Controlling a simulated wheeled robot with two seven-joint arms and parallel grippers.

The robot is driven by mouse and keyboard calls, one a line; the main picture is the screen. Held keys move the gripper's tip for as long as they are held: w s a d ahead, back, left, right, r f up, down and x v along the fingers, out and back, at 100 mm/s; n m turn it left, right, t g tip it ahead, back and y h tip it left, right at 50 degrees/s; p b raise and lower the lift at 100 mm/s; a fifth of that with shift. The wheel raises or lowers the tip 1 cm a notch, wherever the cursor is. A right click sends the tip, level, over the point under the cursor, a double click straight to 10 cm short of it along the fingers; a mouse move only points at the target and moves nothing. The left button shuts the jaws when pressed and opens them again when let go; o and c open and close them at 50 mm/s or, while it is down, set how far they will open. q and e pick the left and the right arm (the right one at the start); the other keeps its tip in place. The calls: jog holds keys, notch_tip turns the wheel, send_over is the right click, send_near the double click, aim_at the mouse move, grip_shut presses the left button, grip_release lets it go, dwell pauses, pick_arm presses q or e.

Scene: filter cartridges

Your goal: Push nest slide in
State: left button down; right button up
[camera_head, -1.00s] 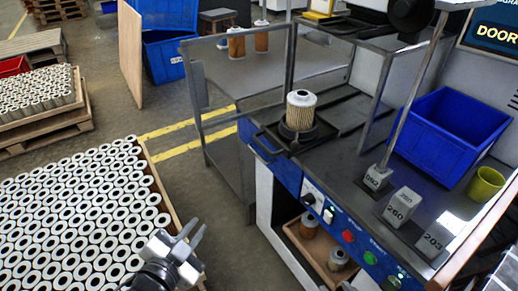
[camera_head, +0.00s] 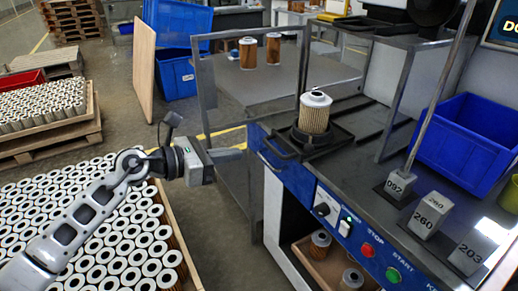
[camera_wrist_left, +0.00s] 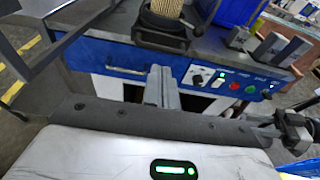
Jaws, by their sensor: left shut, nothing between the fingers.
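The nest slide (camera_head: 283,147) is a dark sliding plate with a handle frame at the left front of the machine's worktop. It sticks out over the blue front panel. A filter cartridge (camera_head: 314,112) with a white cap and pleated tan body stands upright in its round dark nest. In the left wrist view the nest slide (camera_wrist_left: 150,41) and the lower part of the cartridge (camera_wrist_left: 177,10) show at the top. My left gripper (camera_head: 238,153) is shut and empty, left of the slide and apart from it. In the left wrist view its fingers (camera_wrist_left: 161,75) are together. My right gripper is out of view.
A crate of several white-ended cartridges (camera_head: 120,225) lies below my left arm. A metal frame guard (camera_head: 247,115) stands left of the slide. Numbered blocks (camera_head: 432,214), a blue bin (camera_head: 465,138) and buttons (camera_head: 367,250) are at the right.

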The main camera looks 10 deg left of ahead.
aim_at(271, 149)
pick_arm(q)
jog(key=x, duration=0.7)
jog(key=shift+w+d, duration=0.2)
jog(key=shift+d, duration=0.1)
